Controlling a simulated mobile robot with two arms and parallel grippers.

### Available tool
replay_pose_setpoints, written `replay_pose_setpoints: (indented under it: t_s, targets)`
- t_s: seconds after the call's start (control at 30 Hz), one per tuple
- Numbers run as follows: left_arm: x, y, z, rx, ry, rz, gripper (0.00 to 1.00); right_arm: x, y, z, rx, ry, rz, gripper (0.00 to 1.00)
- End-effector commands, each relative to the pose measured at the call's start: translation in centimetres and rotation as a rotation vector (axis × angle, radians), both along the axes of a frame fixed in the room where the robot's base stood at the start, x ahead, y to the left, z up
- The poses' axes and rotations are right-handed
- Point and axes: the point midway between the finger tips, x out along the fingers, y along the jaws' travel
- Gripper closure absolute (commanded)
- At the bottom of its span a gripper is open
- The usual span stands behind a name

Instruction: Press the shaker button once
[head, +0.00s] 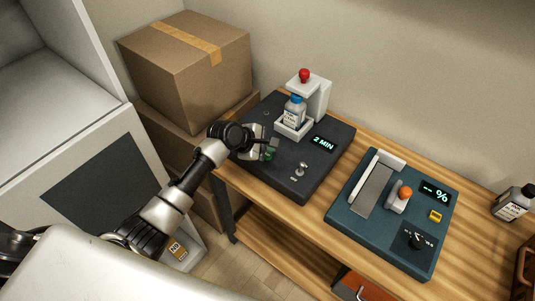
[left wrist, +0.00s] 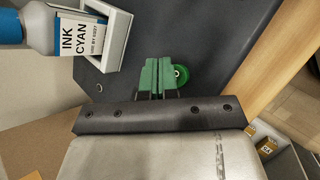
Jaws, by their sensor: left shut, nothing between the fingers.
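The shaker (head: 285,180) is a dark box at the table's left end with a "2 MIN" display (head: 323,144). A blue-capped ink bottle (head: 294,112) sits in its white holder; the bottle also shows at top left in the left wrist view (left wrist: 40,28). A round green button (left wrist: 181,75) is on the shaker's top. My left gripper (left wrist: 158,64) is shut and empty, its green fingers just left of the button in the left wrist view. I cannot tell whether they touch it. In the head view the gripper (head: 271,146) is over the shaker's left part. My right gripper is out of view.
A silver knob (head: 301,169) stands on the shaker's front. Cardboard boxes (head: 190,75) stand at the left. A red knob (head: 304,75) tops the holder.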

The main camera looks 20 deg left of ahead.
Motion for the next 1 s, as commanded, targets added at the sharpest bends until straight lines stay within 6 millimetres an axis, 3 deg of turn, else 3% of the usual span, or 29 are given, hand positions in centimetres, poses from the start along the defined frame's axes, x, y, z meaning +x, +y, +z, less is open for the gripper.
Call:
replay_pose_setpoints:
  t_s: [1.0]
  targets:
    - [-0.02,0.0,-0.9,0.0,0.0,0.0,1.0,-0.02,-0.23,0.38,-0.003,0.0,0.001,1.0]
